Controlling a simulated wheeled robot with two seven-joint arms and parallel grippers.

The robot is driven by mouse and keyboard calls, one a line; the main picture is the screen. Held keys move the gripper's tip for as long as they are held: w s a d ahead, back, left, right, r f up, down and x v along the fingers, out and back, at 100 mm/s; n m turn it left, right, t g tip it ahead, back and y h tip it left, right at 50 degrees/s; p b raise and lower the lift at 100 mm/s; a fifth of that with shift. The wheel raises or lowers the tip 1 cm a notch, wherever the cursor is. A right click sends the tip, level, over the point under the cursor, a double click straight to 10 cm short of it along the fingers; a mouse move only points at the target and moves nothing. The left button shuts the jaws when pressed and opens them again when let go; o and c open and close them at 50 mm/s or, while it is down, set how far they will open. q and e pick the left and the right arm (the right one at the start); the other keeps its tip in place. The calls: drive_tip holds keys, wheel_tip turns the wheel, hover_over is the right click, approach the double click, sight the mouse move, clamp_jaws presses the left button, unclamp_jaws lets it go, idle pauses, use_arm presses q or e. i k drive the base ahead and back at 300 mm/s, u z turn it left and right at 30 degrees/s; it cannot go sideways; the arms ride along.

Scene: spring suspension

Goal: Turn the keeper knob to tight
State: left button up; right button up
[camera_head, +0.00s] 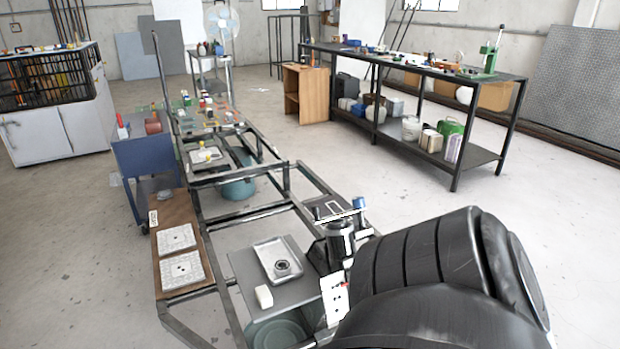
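A metal cylinder assembly (340,238) stands upright on the frame, right of the picture's middle. A small blue knob-like part (358,203) shows at its upper right; I cannot tell whether this is the keeper knob or how far it is turned. A white card with dark and red marks (333,296) stands below the assembly. A large black ribbed arm link of mine fills the lower right and comes close to the assembly in the picture, perhaps hiding part of it. Neither of my grippers shows.
A metal tray (262,249) with a dark ring (283,268) lies on a grey plate, near a white block (264,297). White square plates (181,271) lie on a brown board at left. A long workbench (455,73) stands behind; open floor lies at right.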

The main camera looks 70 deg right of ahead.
sight(358, 203)
drive_tip(key=i, duration=0.6)
drive_tip(key=z, duration=1.15)
